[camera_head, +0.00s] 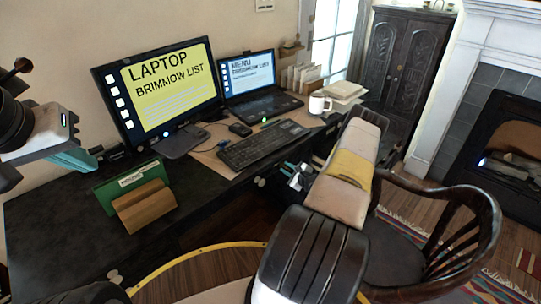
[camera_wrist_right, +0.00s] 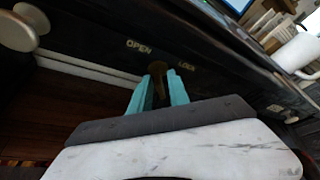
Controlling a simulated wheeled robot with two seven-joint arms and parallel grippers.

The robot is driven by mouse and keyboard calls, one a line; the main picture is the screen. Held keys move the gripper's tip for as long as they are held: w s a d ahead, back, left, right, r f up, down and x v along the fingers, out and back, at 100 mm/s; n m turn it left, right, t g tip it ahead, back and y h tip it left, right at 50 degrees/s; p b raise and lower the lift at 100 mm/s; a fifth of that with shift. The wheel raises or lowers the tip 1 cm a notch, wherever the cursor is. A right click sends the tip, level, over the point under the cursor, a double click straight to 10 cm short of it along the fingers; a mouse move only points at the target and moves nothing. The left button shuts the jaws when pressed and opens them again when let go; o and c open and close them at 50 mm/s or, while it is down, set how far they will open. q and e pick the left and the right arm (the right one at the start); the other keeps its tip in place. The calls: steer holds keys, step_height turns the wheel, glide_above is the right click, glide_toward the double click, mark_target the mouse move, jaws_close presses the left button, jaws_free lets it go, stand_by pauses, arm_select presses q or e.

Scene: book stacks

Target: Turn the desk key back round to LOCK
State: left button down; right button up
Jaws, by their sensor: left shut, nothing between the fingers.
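The brass desk key (camera_wrist_right: 157,68) sits in the dark desk front in the right wrist view, between the painted words OPEN (camera_wrist_right: 139,46) on the left and LOCK (camera_wrist_right: 187,66) on the right. My right gripper (camera_wrist_right: 160,77) has its teal fingertips on either side of the key, close against it. The key's lower part is partly hidden between the fingers, and its exact angle is hard to tell. In the head view my right gripper (camera_head: 297,174) is at the desk's front edge, and the key is too small to make out. My left gripper (camera_head: 88,162) is shut and empty above the desk's left side.
The black desk (camera_head: 50,222) holds a monitor (camera_head: 162,90), a laptop (camera_head: 262,104), a keyboard (camera_head: 262,143), a white mug (camera_head: 319,104) and a green box with a wooden block (camera_head: 144,206). A dark wooden chair (camera_head: 478,215) stands right of my right arm.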

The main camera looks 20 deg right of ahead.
jaws_close()
steer(key=shift+d+m+g+y, duration=0.1)
steer(key=shift+m+g+y, duration=0.2)
steer(key=shift+m, duration=0.6)
steer(key=m+g+y, duration=0.1)
steer(key=m+y, duration=0.1)
steer(key=m, duration=0.1)
steer(key=m+g+y, duration=0.1)
steer(key=m+y, duration=0.1)
steer(key=m, duration=0.1)
steer(key=shift+m+y, duration=1.1)
steer(key=shift+m, duration=0.4)
steer(key=shift+r, duration=0.1)
